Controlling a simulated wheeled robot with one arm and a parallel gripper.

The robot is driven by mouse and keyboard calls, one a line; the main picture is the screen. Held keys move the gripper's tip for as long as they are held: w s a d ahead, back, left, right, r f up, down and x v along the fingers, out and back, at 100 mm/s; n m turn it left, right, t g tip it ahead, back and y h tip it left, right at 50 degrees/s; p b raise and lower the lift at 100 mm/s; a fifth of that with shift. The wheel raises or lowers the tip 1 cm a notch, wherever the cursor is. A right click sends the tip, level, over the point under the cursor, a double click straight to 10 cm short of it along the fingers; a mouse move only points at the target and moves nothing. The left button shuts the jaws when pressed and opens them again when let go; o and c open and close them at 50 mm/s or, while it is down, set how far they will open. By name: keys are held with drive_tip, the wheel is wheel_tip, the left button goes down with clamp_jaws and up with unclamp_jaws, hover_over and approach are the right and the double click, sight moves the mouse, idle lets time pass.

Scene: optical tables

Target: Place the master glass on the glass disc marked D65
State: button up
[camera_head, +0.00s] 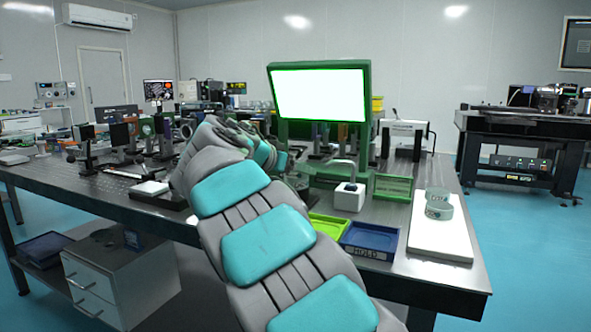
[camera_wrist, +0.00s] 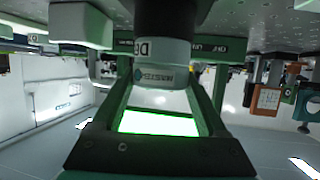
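In the head view, a clear glass piece with lettering (camera_head: 439,205) stands upright on a white board (camera_head: 440,247) at the table's right end. A line runs around it; I cannot tell whether it is one glass or two stacked, and its lettering is too small to read. My grey and turquoise arm reaches over the table to the left of the lit screen, and it hides my gripper in this view. The wrist view is upside down and shows a pale round part with lettering (camera_wrist: 160,77) below a dark cylinder.
A yellow-green tray (camera_head: 327,228) and a blue tray (camera_head: 369,240) lie left of the white board. A small white block with a bent stem (camera_head: 348,197) stands behind them. Optical mounts crowd the left.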

drive_tip(key=o, duration=0.4)
drive_tip(key=shift+c, duration=0.2)
drive_tip(key=shift+r, duration=0.1)
drive_tip(key=shift+s+r, duration=0.1)
drive_tip(key=shift+r, duration=0.05)
drive_tip(key=b+v, duration=0.1)
drive_tip(key=v, duration=1.1)
